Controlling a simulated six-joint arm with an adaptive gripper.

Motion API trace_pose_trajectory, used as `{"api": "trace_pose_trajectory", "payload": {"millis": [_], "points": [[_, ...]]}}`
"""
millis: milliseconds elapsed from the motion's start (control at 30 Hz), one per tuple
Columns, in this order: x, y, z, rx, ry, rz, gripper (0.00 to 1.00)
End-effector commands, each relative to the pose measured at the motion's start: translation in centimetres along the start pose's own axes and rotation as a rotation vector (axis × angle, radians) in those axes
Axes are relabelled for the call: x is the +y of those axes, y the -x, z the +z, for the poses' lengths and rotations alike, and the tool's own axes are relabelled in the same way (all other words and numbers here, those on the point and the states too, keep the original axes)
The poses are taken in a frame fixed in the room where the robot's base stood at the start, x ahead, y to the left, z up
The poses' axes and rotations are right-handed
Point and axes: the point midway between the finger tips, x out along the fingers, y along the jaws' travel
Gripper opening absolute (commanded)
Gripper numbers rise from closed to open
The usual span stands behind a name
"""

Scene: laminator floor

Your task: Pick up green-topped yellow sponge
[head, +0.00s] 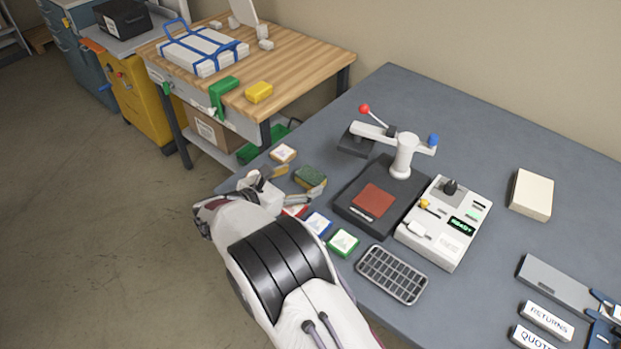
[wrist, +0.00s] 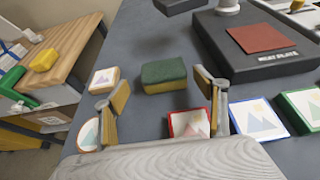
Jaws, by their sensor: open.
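The green-topped yellow sponge (head: 310,177) lies on the grey table, left of the heat press. In the wrist view the sponge (wrist: 163,76) shows its dark green top and yellow side, beyond and between the fingertips. My gripper (head: 289,186) is open and empty, just on the near side of the sponge. In the wrist view my gripper (wrist: 160,88) has its two fingers spread wide, with the sponge apart from both. Part of the gripper is hidden behind my arm in the head view.
Picture tiles lie close around: a tan-edged one (head: 284,153), a blue-edged one (head: 318,223), a green-edged one (head: 342,242) and a red-edged one (wrist: 190,124). The heat press (head: 350,207) stands right of the sponge. A yellow block (head: 259,92) sits on the wooden bench (head: 300,62).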

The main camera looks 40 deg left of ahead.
Motion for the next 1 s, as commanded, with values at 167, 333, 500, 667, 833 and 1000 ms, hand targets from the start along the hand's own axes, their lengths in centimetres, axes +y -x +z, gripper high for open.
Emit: {"api": "trace_pose_trajectory", "payload": {"millis": [167,333,500,667,833,1000], "points": [[-0.6,-1.9,0.1,0.000,-0.001,-0.003,0.72],[-0.7,-3.7,0.1,0.001,0.000,-0.001,0.72],[-0.7,-4.5,0.2,0.000,-0.001,-0.001,0.72],[-0.7,-4.5,0.2,0.001,0.000,-0.001,0.72],[-0.6,-4.5,0.2,0.001,0.000,-0.001,0.72],[-0.6,-4.5,0.2,0.001,0.000,-0.001,0.72]]}}
